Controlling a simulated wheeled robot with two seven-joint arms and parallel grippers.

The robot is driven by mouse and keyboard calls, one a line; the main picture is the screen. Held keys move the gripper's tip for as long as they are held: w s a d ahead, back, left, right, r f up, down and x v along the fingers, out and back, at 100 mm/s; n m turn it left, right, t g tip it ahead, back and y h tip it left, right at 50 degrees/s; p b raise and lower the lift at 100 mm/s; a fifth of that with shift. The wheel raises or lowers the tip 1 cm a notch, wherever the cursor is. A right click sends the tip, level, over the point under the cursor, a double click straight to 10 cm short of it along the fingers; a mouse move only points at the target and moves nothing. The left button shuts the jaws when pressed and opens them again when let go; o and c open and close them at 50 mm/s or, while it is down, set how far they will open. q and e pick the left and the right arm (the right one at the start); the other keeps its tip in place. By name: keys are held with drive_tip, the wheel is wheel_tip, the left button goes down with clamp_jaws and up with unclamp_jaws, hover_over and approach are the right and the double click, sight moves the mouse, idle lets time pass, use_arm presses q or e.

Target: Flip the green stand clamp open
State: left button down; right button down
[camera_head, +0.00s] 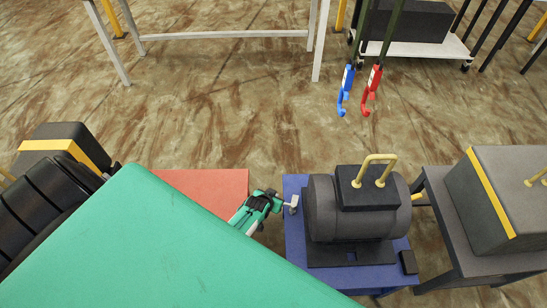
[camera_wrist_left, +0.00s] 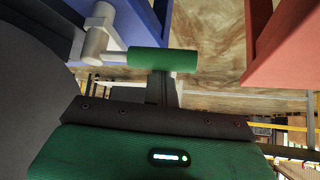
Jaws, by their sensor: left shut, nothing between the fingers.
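The clamp's grey metal lever (camera_head: 293,204) sits at the left edge of the blue stand (camera_head: 295,247). In the left wrist view, its green handle (camera_wrist_left: 162,60) lies crosswise, joined by a short rod to a grey pivot (camera_wrist_left: 98,40) beside the blue stand. My left gripper (camera_head: 280,200) is at the lever in the head view. In the wrist view, its shut fingers (camera_wrist_left: 163,80) reach up to the green handle, with nothing held between them. I cannot tell whether they touch it. My right gripper is not in view.
A dark motor (camera_head: 333,218) with a yellow handle stands on the blue stand. A grey stand (camera_head: 470,250) is at right. Blue (camera_head: 346,85) and red hooks (camera_head: 371,87) hang at the back.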

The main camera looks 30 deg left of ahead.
use_arm(q)
drive_tip(key=shift+s+d+f, duration=0.1)
drive_tip(key=shift+s, duration=0.25)
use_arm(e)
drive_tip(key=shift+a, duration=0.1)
